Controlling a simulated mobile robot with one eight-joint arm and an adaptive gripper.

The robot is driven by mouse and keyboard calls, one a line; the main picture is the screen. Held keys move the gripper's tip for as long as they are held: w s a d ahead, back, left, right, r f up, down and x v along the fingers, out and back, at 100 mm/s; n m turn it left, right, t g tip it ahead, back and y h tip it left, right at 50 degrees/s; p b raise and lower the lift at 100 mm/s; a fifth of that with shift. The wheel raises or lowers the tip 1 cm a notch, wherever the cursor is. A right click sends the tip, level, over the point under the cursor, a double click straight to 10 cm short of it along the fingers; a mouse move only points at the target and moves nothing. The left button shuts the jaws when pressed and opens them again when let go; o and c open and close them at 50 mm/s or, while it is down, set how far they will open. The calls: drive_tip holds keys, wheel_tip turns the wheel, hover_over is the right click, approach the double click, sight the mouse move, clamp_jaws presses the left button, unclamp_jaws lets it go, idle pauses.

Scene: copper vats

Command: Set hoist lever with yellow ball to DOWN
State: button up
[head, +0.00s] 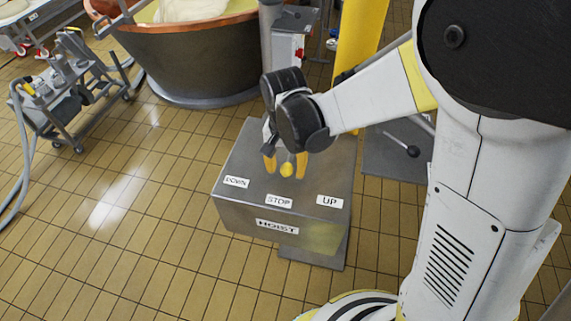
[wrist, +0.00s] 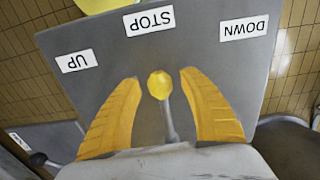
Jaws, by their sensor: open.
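The hoist lever's yellow ball (head: 287,169) stands above the grey hoist box (head: 240,160), near the STOP label (head: 278,201) in the head view. The DOWN label (head: 236,182) is at the left and the UP label (head: 329,201) at the right. In the wrist view the yellow ball (wrist: 160,84) sits on a grey stalk between my gripper's two yellow fingers, with gaps on both sides. The labels appear upside down there, with DOWN (wrist: 244,28) at the right and UP (wrist: 75,61) at the left. My gripper (head: 285,166) is open around the lever, not closed on it.
A copper vat (head: 190,55) stands behind the box. A wheeled pump cart (head: 65,90) with hoses is at the left. Another lever with a black knob (head: 413,151) is right of the box. Tiled floor is clear at the front left.

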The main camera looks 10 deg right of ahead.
drive_tip(key=shift+f, duration=0.35)
clamp_jaws()
